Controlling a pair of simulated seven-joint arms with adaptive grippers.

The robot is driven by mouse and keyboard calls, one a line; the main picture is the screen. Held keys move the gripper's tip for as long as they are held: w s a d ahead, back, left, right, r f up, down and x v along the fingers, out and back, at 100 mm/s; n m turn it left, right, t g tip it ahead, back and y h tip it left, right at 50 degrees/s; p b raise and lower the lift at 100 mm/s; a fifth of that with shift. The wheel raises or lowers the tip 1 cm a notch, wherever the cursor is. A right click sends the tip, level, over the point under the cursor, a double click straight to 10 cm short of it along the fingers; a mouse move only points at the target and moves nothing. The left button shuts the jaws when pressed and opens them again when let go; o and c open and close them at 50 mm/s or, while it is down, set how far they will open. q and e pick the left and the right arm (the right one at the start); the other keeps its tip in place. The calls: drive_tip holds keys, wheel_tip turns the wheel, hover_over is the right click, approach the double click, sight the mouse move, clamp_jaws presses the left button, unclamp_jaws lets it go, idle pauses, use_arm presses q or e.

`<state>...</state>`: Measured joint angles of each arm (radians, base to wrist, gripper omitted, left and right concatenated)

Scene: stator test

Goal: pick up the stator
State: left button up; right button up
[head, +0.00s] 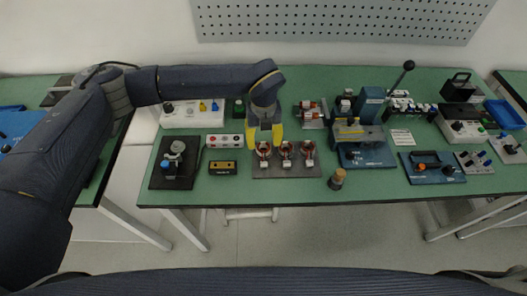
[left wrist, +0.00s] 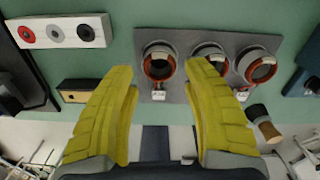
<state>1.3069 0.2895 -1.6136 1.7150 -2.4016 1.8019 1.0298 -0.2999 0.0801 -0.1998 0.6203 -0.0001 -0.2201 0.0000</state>
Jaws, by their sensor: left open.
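Three stators stand in a row on a dark grey plate (head: 297,172) near the front of the green table. They are round, with copper-red windings and grey-white rims. The left stator (head: 263,151), the middle stator (head: 286,150) and the right stator (head: 308,148) all show in the head view. In the left wrist view the left stator (left wrist: 159,66) lies ahead of the gap between my fingers, and the right stator (left wrist: 258,68) is at right. The middle stator is partly covered by a finger. My left gripper (head: 264,137) is open and empty, fingers down over the left stator. My right gripper is not seen.
A black-and-yellow meter (head: 222,168) and a white panel with round knobs (head: 225,140) lie left of the plate. A blue press (head: 366,150) stands to the right. A small brown-topped cylinder (head: 337,179) stands near the front edge. A pegboard (head: 340,20) hangs behind.

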sight(263, 148)
use_arm(q)
drive_tip(key=shift+f, duration=2.2)
drive_tip(key=shift+c, duration=0.3)
clamp_jaws()
drive_tip(key=shift+r, duration=0.1)
